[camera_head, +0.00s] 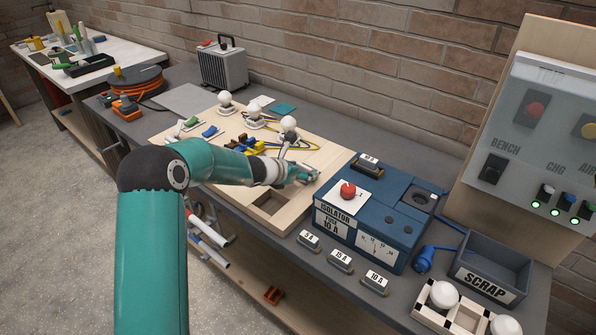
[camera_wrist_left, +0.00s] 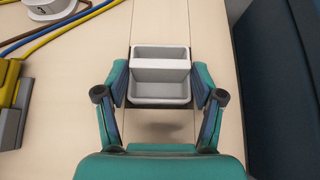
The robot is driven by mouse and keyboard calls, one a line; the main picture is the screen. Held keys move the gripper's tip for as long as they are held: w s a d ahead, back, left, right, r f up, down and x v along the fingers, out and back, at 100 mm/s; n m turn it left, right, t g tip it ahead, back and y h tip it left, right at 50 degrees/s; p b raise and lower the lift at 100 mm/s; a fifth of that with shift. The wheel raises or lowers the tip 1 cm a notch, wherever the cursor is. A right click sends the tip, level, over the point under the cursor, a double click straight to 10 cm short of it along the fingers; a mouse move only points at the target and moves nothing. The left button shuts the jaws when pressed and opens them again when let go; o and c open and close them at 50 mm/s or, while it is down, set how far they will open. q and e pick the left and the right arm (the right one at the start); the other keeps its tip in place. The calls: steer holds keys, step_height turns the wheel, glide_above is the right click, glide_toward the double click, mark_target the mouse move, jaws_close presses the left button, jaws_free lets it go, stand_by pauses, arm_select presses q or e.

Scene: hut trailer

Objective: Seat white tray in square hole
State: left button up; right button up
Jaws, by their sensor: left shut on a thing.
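The white tray (camera_wrist_left: 160,75) shows in the left wrist view as a small open box with a bar across its middle. My left gripper (camera_wrist_left: 160,85) is shut on it, with a finger at each side. In the head view my left gripper (camera_head: 304,175) is over the right part of the pale wooden board (camera_head: 325,157), and I cannot make out the tray clearly there. The square hole (camera_head: 269,203) is in the board near its front edge, to the front-left of the gripper, and looks empty. My right gripper is not in view.
The blue isolator box (camera_head: 330,215) stands just right of the board. White lamps (camera_head: 289,125), wires and a yellow block (camera_head: 254,147) are behind and left of the gripper. Labelled fuses (camera_head: 341,260), a scrap bin (camera_head: 490,270) and a crate (camera_head: 430,319) lie to the right.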

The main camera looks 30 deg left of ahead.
arm_select(q)
steer(key=shift+s+f, duration=0.1)
steer(key=shift+f, duration=0.4)
steer(key=o, duration=0.8)
steer(key=shift+d+f, duration=0.1)
steer(key=o, duration=0.3)
steer(key=shift+f, duration=0.15)
steer(key=shift+s+r+p, duration=0.1)
steer(key=shift+r+p, duration=0.6)
steer(key=shift+r, duration=0.2)
steer(key=v, duration=1.1)
steer(key=shift+s+r+b, duration=0.2)
steer(key=shift+r+b, duration=0.1)
steer(key=shift+r, duration=0.05)
steer(key=shift+s+a, duration=0.1)
steer(key=shift+a, duration=0.15)
